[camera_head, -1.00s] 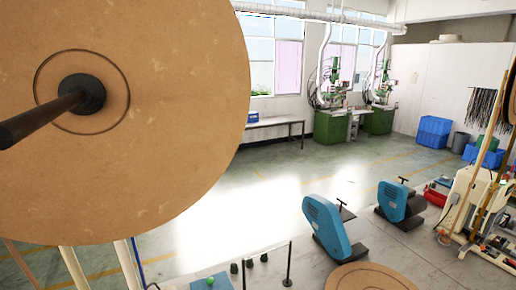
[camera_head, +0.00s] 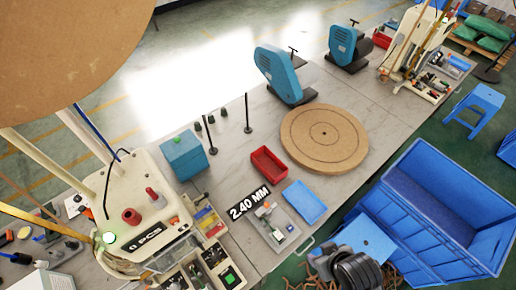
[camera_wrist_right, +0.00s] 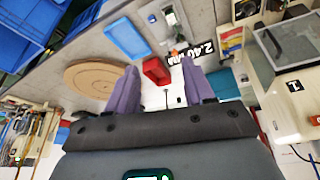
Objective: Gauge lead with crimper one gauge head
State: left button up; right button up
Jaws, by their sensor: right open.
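Crimper one appears to be the cream machine (camera_head: 140,200) at the left of the head view, with a lit green button and a "0 PCS" label. I cannot make out a single lead. My left gripper is out of view.
A red bin (camera_head: 268,165), a blue tray (camera_head: 305,202) and a round brown disc (camera_head: 324,138) lie on the bench. Thin black posts (camera_head: 247,115) stand behind. A big blue crate (camera_head: 425,215) is at right. A large brown reel (camera_head: 70,50) blocks the upper left.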

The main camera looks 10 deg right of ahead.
jog(key=w+a+f+n+t+y+b, duration=0.1)
jog(key=w+f+n+y+b, duration=0.1)
jog(key=w+f+b, duration=0.3)
jog(key=w+a+f+n+t+y+b, duration=0.1)
jog(key=w+f+b, duration=0.4)
jog(key=f, duration=0.8)
jog(key=w+a+f+n+t+y+b, duration=0.2)
jog(key=w+f+y+b, duration=0.3)
jog(key=f, duration=0.4)
jog(key=shift+w+f+n+t+y+b, duration=0.1)
jog(key=shift+w+n+t+y+b, duration=0.3)
jog(key=shift+b, duration=0.7)
jog(key=w+d+f+b, duration=0.2)
jog(key=w+d+b, duration=0.1)
jog(key=w, duration=0.1)
jog(key=t+b, duration=0.1)
jog(key=b, duration=0.2)
send_near(267, 204)
jog(key=shift+n, duration=0.3)
jog(key=x, duration=0.8)
jog(key=shift+a+f, duration=0.1)
jog(key=shift+f, duration=0.1)
jog(key=shift+b+x, duration=0.3)
jog(key=shift+x, duration=0.65)
grip_shut()
